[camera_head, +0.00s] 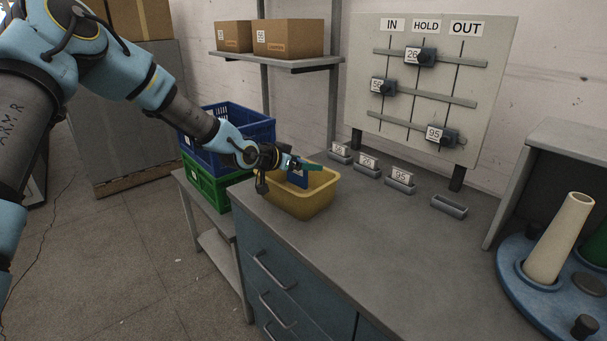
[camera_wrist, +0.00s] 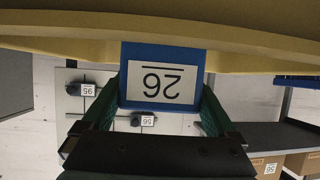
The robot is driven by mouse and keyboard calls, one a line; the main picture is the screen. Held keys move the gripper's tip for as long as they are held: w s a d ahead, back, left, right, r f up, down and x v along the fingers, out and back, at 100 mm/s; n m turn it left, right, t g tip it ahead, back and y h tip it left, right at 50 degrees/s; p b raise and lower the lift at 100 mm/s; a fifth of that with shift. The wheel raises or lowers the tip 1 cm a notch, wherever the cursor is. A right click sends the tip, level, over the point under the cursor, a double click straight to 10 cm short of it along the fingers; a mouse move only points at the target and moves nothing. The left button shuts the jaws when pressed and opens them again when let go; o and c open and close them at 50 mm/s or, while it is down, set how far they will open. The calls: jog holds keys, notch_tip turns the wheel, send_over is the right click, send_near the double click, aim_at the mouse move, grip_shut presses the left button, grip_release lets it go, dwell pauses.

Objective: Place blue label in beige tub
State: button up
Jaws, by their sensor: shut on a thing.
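The beige tub (camera_head: 308,204) looks yellow and stands at the left end of the bench top, open side up. My gripper (camera_head: 300,165) is over the tub's opening, at rim height or a little above. It is shut on a blue label (camera_head: 298,178) with a white face, which hangs down at the tub's opening. In the wrist view the label (camera_wrist: 158,78) shows the number 26 upside down, between the two green fingers. The tub wall (camera_wrist: 60,40) crosses the top of that view, right by the label. I cannot tell whether the label touches the tub.
Small grey holders with white labels (camera_head: 367,166) stand along the back of the bench, with an empty holder (camera_head: 449,207) at their right. Behind is a board (camera_head: 430,80) with numbered tags. Blue and green crates (camera_head: 240,122) stand left. The bench middle is clear.

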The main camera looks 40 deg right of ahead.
jog(key=shift+f+p, duration=0.55)
jog(key=shift+f, duration=1.4)
jog(key=shift+f, duration=0.15)
jog(key=o, duration=1)
jog(key=b+v, duration=0.3)
jog(key=v, duration=0.9)
jog(key=shift+a, duration=0.1)
